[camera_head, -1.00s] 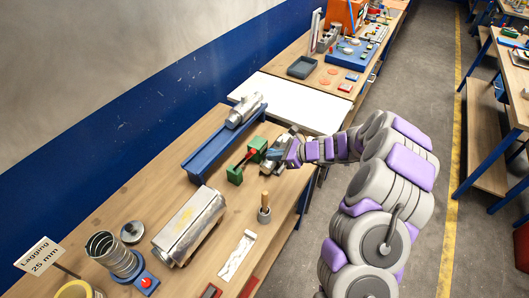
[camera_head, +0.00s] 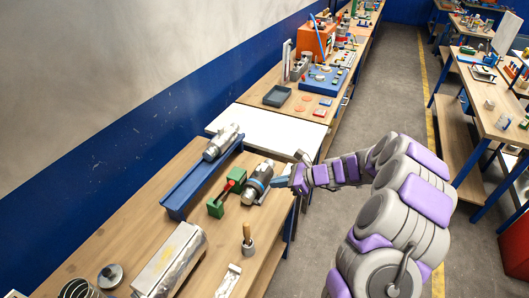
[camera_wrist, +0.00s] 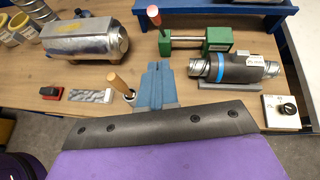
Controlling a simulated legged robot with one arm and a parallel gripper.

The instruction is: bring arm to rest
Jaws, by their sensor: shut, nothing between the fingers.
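My gripper (camera_head: 281,182) is at the right edge of the workbench in the head view, just right of a grey duct piece with a blue band (camera_head: 258,183). In the wrist view my gripper's blue fingers (camera_wrist: 155,84) are together with nothing between them. The banded duct piece (camera_wrist: 236,69) lies on a grey rest to their right, apart from them. My purple and grey arm (camera_head: 345,170) is bent, reaching out from the aisle side toward the bench.
A green clamp with a red handle (camera_head: 222,201) stands beside the duct piece. A blue trough (camera_head: 196,188) holds a silver duct (camera_head: 220,143). A foil-clad box (camera_head: 172,262) and a cup with a wooden-handled tool (camera_head: 248,245) stand nearer. The aisle floor (camera_head: 385,85) is clear.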

